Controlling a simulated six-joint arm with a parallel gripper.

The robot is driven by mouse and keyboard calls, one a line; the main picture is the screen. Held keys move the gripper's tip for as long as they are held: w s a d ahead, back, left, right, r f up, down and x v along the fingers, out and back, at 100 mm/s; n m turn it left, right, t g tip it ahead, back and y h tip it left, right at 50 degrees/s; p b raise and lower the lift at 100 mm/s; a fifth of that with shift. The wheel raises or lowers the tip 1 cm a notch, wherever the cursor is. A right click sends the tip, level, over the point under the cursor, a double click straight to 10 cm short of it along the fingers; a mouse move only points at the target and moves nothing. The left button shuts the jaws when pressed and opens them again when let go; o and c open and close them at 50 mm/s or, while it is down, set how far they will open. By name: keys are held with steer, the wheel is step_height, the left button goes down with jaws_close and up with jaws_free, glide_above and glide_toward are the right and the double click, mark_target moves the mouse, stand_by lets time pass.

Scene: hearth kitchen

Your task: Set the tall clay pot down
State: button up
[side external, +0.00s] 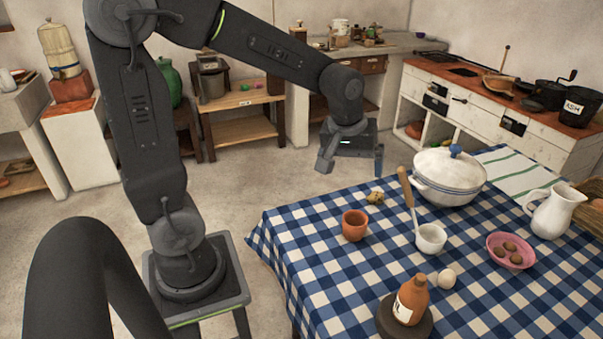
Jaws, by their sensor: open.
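A terracotta clay pot (355,225) stands upright on the blue-and-white checked tablecloth (300,235), near the table's left part. It is the only plain clay pot I see on the table. My gripper (352,163) is open, with its two fingers spread wide and pointing down. Nothing shows between them. In the picture it is above the clay pot and apart from it, near the table's far left edge.
A small brownish lump (375,198), a white cup (430,238) with a wooden-handled tool, and a white lidded tureen (448,175) stand near the pot. An orange bottle (411,299), an egg (447,278), a pink bowl (510,250) and a white jug (555,211) are farther right or nearer.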

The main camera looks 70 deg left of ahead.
steer(key=s+d+r+m+t, duration=0.1)
steer(key=s+d+r+m, duration=0.1)
steer(key=s+m, duration=0.2)
steer(key=s+d+r+m+t, duration=0.2)
steer(key=s+m, duration=0.3)
steer(key=s, duration=0.5)
steer(key=shift+d+r+m, duration=0.3)
steer(key=shift+d+r, duration=0.3)
steer(key=shift+d, duration=0.2)
